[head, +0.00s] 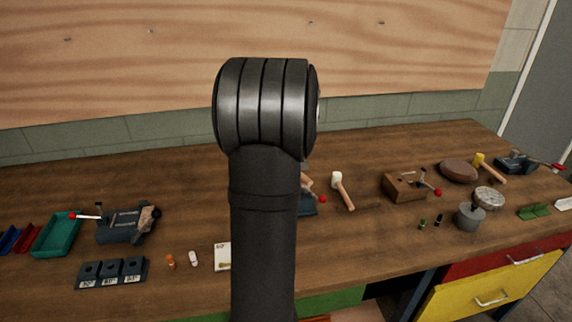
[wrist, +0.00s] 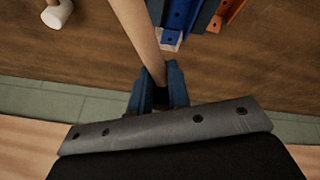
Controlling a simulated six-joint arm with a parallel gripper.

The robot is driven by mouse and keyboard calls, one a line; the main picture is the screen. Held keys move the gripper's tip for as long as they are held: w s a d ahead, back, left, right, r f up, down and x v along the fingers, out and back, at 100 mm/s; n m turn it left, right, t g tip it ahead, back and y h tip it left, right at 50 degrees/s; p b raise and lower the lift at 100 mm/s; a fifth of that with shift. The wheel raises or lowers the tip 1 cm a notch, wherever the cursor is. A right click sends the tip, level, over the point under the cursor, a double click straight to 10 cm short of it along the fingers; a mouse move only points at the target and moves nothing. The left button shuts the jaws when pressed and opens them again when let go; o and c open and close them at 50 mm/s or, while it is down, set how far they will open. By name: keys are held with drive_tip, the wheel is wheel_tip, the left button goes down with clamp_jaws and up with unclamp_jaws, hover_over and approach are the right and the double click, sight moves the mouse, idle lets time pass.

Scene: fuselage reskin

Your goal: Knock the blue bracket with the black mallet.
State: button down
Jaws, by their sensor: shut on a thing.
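In the wrist view my gripper (wrist: 161,80) is shut on a pale wooden handle (wrist: 138,28), which runs up out of the top edge. This looks like a mallet handle. Its head is out of view, so its colour cannot be told. A blue piece with holes (wrist: 181,14), likely the blue bracket, lies just right of the handle and is cut by the top edge. Whether anything touches it cannot be told. In the head view my arm hides the gripper and the held tool. A blue piece (head: 12,240) lies at the far left there.
An orange piece (wrist: 230,12) lies beside the blue one. A white-headed mallet (head: 342,190) lies right of my arm, and a yellow-headed mallet (head: 489,167) farther right. A teal tray (head: 57,236) and a dark vise-like fixture (head: 125,222) stand left. A backsplash bounds the bench (head: 180,185).

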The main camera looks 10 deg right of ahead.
drive_tip(key=shift+f, duration=2.7)
drive_tip(key=shift+r, duration=3.35)
drive_tip(key=shift+f, duration=0.1)
drive_tip(key=shift+f, duration=0.5)
